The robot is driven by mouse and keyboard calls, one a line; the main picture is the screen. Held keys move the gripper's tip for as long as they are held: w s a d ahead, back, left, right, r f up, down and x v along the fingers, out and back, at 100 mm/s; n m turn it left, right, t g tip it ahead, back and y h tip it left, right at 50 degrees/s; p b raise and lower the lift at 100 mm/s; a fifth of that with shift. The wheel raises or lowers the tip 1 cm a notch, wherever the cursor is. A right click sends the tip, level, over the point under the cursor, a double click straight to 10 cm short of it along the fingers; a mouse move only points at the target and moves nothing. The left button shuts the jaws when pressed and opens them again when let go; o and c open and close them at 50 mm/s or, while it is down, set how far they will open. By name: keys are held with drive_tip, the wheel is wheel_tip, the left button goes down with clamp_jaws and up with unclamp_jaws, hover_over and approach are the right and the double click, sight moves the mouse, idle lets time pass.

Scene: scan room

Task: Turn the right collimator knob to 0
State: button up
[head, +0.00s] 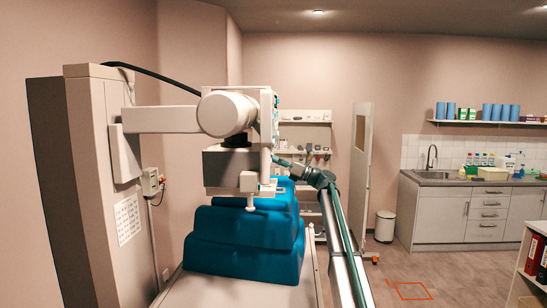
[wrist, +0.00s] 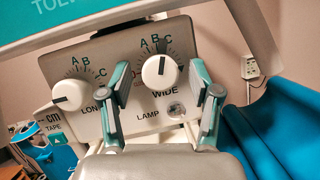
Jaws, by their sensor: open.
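The collimator panel (wrist: 140,125) faces my wrist camera, with letters A, B, C over each of two white knobs. The right knob (wrist: 159,72), above "WIDE", has a dark mark pointing roughly up, toward the letters. The left knob (wrist: 69,95), above "LONG", has its dark mark toward the left. My gripper (wrist: 160,70) is open, one finger on each side of the right knob. A gap shows on both sides; contact is not visible. In the head view my gripper (head: 277,160) is at the right side of the collimator box (head: 226,164), whose knob face is hidden.
The X-ray tube head (head: 227,113) hangs above the collimator from a column (head: 95,170). Blue cushions (head: 245,245) lie on the table below. A lamp button (wrist: 176,110) sits under the right knob. A sink counter (head: 470,210) stands far right, with open floor before it.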

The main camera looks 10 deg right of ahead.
drive_tip(key=shift+w+a+r, duration=0.1)
drive_tip(key=shift+a, duration=0.15)
drive_tip(key=c, duration=1.1)
drive_tip(key=n+g+p, duration=0.1)
drive_tip(key=n, duration=0.1)
drive_tip(key=n+g+p, duration=0.1)
drive_tip(key=n+p, duration=0.1)
drive_tip(key=n+g+y+p, duration=0.1)
drive_tip(key=n, duration=0.1)
drive_tip(key=shift+w+r+p, duration=0.1)
drive_tip(key=shift+r+p, duration=0.25)
drive_tip(key=shift+c, duration=0.2)
drive_tip(key=shift+f+n+g+p, duration=0.3)
drive_tip(key=shift+n+p, duration=0.3)
drive_tip(key=shift+p, duration=0.15)
drive_tip(key=o, duration=1.1)
